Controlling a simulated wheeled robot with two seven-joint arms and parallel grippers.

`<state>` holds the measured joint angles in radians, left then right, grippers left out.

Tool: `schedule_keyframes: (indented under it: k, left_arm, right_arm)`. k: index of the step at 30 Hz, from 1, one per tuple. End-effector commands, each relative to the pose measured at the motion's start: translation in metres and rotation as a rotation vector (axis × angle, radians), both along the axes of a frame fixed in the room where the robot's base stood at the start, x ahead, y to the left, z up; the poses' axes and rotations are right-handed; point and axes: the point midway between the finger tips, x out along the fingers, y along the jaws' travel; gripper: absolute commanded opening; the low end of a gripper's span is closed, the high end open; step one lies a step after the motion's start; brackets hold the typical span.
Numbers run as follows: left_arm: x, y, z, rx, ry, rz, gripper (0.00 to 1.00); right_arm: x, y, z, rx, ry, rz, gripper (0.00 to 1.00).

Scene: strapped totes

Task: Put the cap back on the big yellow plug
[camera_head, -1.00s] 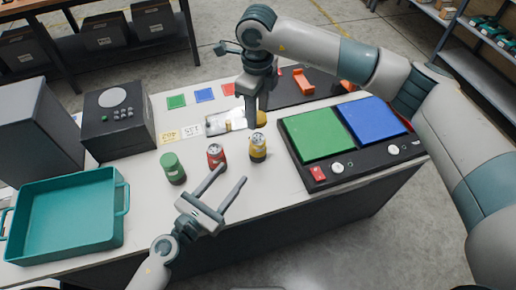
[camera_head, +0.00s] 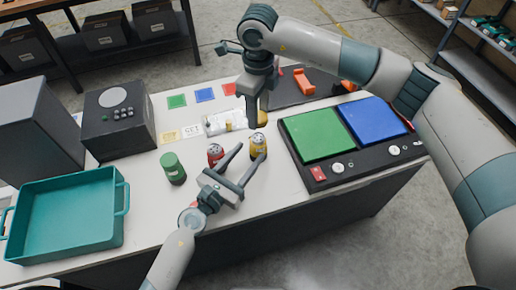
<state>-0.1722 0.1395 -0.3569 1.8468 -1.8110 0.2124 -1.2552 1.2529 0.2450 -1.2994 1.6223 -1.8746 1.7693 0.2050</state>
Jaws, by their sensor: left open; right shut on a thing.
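The big yellow plug (camera_head: 258,148) stands upright on the table, its grey top showing holes or pins and no cap on it. My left gripper (camera_head: 252,152) is open, its fingertips close by the yellow plug on its near side; I cannot tell whether they touch it. A red plug (camera_head: 215,153) stands left of the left gripper's fingers. My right gripper (camera_head: 251,119) points down just behind the yellow plug. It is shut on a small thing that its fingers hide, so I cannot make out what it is.
A green cylinder (camera_head: 173,168) stands left of the red plug. A pale tray (camera_head: 213,124) with a yellowish item lies behind. A teal bin (camera_head: 65,258) is at the left. A black board with green (camera_head: 318,136) and blue (camera_head: 373,125) panels is at the right.

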Motion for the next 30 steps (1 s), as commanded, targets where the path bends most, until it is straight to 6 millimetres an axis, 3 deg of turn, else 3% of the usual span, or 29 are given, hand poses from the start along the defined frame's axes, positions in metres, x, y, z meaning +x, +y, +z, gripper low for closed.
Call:
schedule_keyframes:
  k: [9, 20, 27, 30]
  left_arm:
    - [0.027, -0.017, 0.0, 0.0, 0.0, 0.0, 0.49]
    - [0.029, -0.019, 0.0, 0.001, 0.001, 0.0, 0.49]
    - [0.029, -0.019, 0.0, 0.001, 0.001, 0.0, 0.0]
    - [0.029, -0.019, 0.0, 0.001, 0.001, 0.0, 0.0]
  right_arm:
    - [0.0, 0.0, 0.0, 0.0, 0.0, 0.0, 0.2]
    - [0.0, 0.0, 0.0, 0.0, 0.0, 0.0, 0.2]
    - [0.0, 0.0, 0.0, 0.0, 0.0, 0.0, 0.2]
    - [0.0, 0.0, -0.002, 0.0, 0.0, 0.0, 0.2]
